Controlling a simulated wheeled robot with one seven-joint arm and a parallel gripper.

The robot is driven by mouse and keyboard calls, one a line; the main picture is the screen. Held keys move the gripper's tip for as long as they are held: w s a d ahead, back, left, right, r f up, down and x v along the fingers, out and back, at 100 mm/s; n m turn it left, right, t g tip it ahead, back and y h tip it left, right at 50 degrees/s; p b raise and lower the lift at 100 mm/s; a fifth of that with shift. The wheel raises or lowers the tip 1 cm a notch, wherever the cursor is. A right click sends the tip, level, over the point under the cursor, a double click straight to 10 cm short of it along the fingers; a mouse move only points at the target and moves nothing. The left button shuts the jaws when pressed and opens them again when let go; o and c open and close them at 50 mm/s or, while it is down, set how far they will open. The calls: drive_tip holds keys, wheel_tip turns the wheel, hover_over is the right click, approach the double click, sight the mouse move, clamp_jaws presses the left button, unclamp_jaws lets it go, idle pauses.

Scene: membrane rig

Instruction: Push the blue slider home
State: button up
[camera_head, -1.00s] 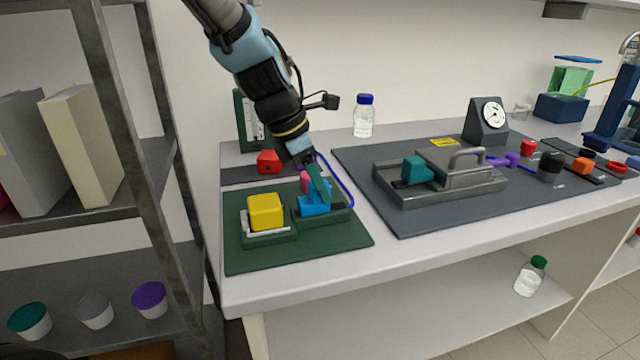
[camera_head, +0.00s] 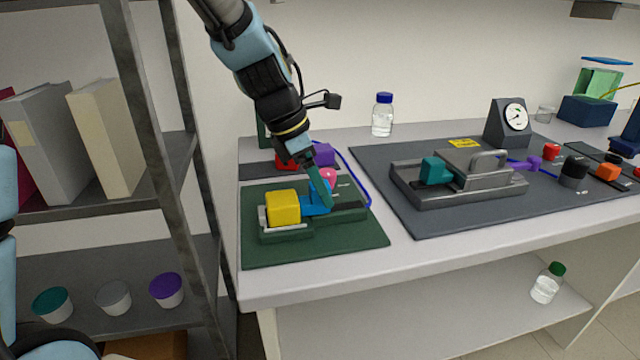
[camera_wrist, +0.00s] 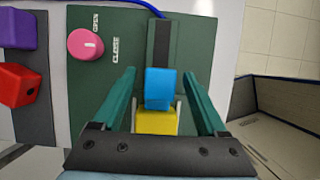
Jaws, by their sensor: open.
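The blue slider (camera_head: 315,207) sits on a dark green track (camera_head: 348,212) on the green board. It is close against the yellow block (camera_head: 283,207) in the head view; I cannot tell if they touch. My gripper (camera_head: 326,204) is over the slider with teal fingers pointing down. In the wrist view, the open fingers (camera_wrist: 159,72) stand either side of the blue slider (camera_wrist: 160,88), with gaps on both sides. The yellow block (camera_wrist: 157,122) shows just below it there, partly hidden behind it, with pale bracket edges beside it.
A pink knob (camera_wrist: 85,45) marked OPEN and CLOSE is beside the track. A red block (camera_wrist: 18,85) and a purple block (camera_head: 323,154) lie behind the board. A blue tube (camera_head: 357,172) curves along it. A grey rig (camera_head: 460,200) stands to the right.

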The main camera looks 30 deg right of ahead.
drive_tip(key=shift+r, duration=0.1)
drive_tip(key=v, duration=1)
drive_tip(key=shift+a+r+b, duration=0.15)
drive_tip(key=shift+r+b, duration=0.15)
drive_tip(key=shift+b, duration=0.15)
drive_tip(key=w+a+f+m+t+y, duration=0.1)
drive_tip(key=w+a+f+m, duration=0.25)
drive_tip(key=a, duration=0.55)
drive_tip(key=w+a+f+m+t+y, duration=0.1)
drive_tip(key=w+a+f+m, duration=0.3)
drive_tip(key=a, duration=0.4)
drive_tip(key=a+f+m+y, duration=0.1)
drive_tip(key=a+f+m, duration=0.1)
drive_tip(key=a, duration=0.6)
drive_tip(key=a+f+m+t+y, duration=0.1)
drive_tip(key=a+f+m, duration=0.2)
drive_tip(key=a, duration=0.6)
drive_tip(key=shift+s+m, duration=0.4)
drive_tip(key=shift+m, duration=0.85)
